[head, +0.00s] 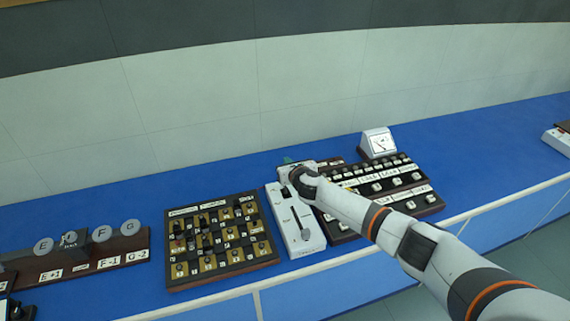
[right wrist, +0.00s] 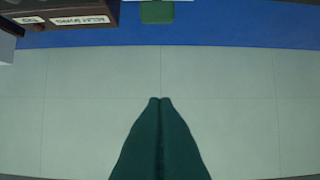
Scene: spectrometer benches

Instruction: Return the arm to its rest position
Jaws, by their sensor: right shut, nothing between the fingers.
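My right arm comes in from the lower right in the head view. Its gripper (head: 288,160) is over the far end of a white lever panel, mostly hidden behind my own wrist. In the right wrist view its dark green fingers (right wrist: 160,100) are pressed together with nothing between them, pointing at the pale wall. My left gripper is not in view.
The white panel (head: 303,243) with a lever stands between a dark switch board (head: 222,280) and a dark button panel (head: 437,205) on the blue bench (head: 140,200). A white meter (head: 378,142) stands behind. A green block (right wrist: 157,12) shows in the wrist view.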

